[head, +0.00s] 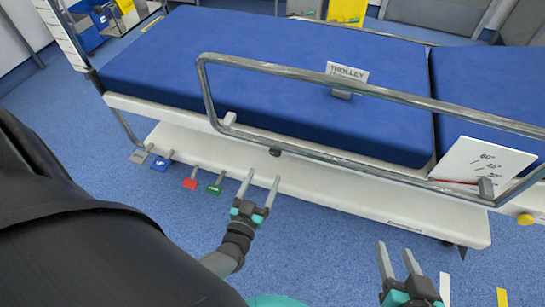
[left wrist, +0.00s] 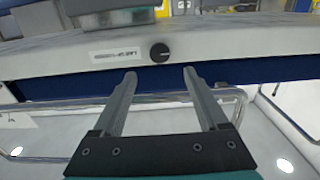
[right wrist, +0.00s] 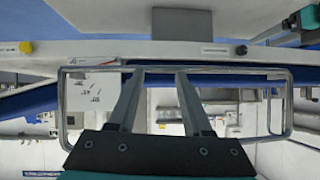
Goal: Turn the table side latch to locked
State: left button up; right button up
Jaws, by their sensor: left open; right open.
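The side latch looks to be a small dark round knob (head: 275,152) on the white side edge of the table, below the side rail. It also shows in the left wrist view (left wrist: 159,52), beside a white label (left wrist: 116,54) too blurred to read. My left gripper (head: 259,182) is open and empty, a little below and left of the knob in the head view. In the left wrist view the knob appears just beyond and between its fingertips, apart from them. My right gripper (head: 396,252) is open and empty, low at the right, away from the knob.
A metal side rail (head: 205,90) runs along the table above the knob. Several coloured pedals, including a red one (head: 191,184) and a green one (head: 215,188), stick out below. A yellow knob (head: 525,219) and white angle board (head: 480,160) are at the right.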

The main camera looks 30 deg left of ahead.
aim_at(274, 152)
pick_arm(q)
jog(key=b+x, duration=0.1)
jog(key=x, duration=0.4)
jog(key=shift+b, duration=0.35)
jog(key=shift+b+x, duration=0.35)
jog(key=shift+x, duration=0.6)
jog(key=shift+w+a, duration=0.15)
jog(key=shift+w, duration=0.55)
pick_arm(e)
jog(key=shift+s+a+r+m+t+y, duration=0.15)
jog(key=shift+a+r+t+y, duration=0.3)
jog(key=shift+a+t, duration=0.35)
jog(key=shift+s+a+r+m+t+y, duration=0.1)
jog(key=shift+a+r+t+y, duration=0.35)
jog(key=shift+t, duration=0.55)
jog(key=shift+s+a+r+m+t+y, duration=0.15)
jog(key=shift+a+r+t+y, duration=0.15)
jog(key=shift+a+r+t, duration=0.45)
jog(key=shift+d+f, duration=0.1)
jog(key=shift+f, duration=0.05)
pick_arm(q)
grip_shut()
